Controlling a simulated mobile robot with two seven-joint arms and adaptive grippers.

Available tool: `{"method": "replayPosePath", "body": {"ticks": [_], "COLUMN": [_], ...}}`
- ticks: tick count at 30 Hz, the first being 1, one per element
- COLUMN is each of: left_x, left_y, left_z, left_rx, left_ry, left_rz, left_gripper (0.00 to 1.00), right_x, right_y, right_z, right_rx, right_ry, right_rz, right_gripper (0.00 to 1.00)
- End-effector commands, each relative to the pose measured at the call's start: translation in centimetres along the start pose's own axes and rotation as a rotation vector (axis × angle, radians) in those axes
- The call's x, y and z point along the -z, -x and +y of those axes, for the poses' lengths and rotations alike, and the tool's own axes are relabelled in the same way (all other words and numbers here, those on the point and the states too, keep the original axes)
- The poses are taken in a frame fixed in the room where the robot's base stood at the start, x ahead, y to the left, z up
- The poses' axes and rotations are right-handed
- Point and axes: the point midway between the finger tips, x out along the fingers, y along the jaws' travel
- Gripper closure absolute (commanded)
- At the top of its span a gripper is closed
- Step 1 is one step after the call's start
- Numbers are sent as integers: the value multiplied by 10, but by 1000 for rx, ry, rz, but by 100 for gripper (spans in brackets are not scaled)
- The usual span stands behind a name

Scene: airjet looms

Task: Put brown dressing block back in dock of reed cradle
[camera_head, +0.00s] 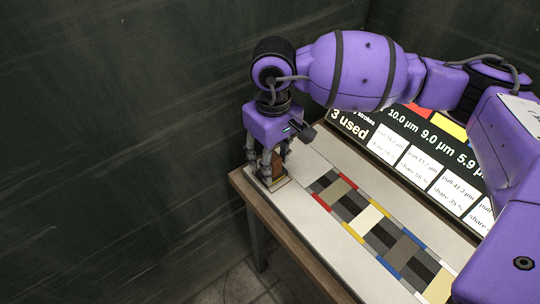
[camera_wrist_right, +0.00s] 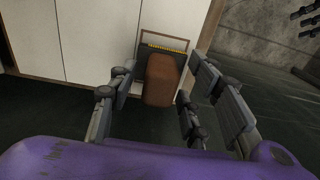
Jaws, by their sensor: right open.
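The brown dressing block (camera_head: 277,164) stands upright at the table's near left corner, partly hidden by my fingers. It sits on or just above a small light-framed dock (camera_head: 268,186); I cannot tell if it is fully seated. In the right wrist view the brown block (camera_wrist_right: 162,80) lies between the fingers, and the dock's edge with a yellow-black strip (camera_wrist_right: 165,48) shows behind it. My right gripper (camera_head: 267,172) points down around the block. Its fingers are open, with gaps on both sides of the block in the wrist view (camera_wrist_right: 164,78). My left gripper is out of view.
A long strip with red, blue and yellow edges and dark and beige sections (camera_head: 372,216) lies along the pale table (camera_head: 312,158). A display board (camera_head: 410,150) stands behind it. Dark walls are close on the left. The table's front edge (camera_head: 290,238) is wooden.

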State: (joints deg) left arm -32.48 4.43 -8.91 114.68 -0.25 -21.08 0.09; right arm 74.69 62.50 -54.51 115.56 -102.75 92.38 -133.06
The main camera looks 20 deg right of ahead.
Motion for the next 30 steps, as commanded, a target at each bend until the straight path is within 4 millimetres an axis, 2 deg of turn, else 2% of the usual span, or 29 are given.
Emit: {"method": "replayPosePath", "body": {"ticks": [5, 12, 18, 23, 30], "left_x": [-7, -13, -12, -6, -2], "left_y": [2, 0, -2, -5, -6], "left_z": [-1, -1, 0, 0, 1], "left_rx": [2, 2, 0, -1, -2], "left_ry": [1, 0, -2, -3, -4], "left_rz": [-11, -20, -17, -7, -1], "left_gripper": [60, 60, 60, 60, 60], "right_x": [1, 2, 1, 0, 0], "right_y": [28, 81, 111, 121, 122], "right_z": [0, 0, 0, 0, 0], "right_rx": [-1, -1, 0, 0, 0], "right_ry": [1, 0, 0, 1, 0], "right_rz": [5, 6, 4, 1, 1], "right_gripper": [55, 55, 55, 55, 55]}}
